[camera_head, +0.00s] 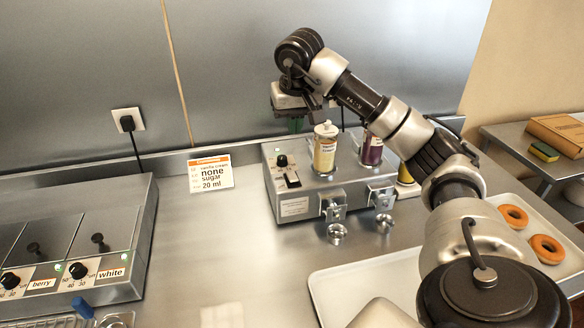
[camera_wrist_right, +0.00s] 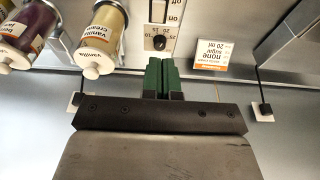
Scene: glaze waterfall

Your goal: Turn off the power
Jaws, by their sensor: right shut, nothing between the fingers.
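A metal dispenser machine (camera_head: 292,208) stands against the back wall. Its top panel has a black knob (camera_head: 282,160), a small green light (camera_head: 279,149) and a black lever switch (camera_head: 292,179) on a white plate. In the right wrist view, the knob (camera_wrist_right: 158,42) is just beyond the fingertips, and the labelled white switch plate (camera_wrist_right: 173,12) shows past it at the top edge. My right gripper (camera_head: 297,125) is above and behind the machine's back edge. Its green fingers (camera_wrist_right: 160,66) are shut and empty, apart from the switch. My left gripper is out of view.
A vanilla cream bottle (camera_head: 325,150) and a purple bottle (camera_head: 371,150) stand in the machine, close right of the switch. An order card (camera_head: 211,172) stands left. A glaze warmer (camera_head: 75,240) is at the left, a tray with doughnuts (camera_head: 515,216) at the right. A wall socket (camera_head: 127,121) holds a plug.

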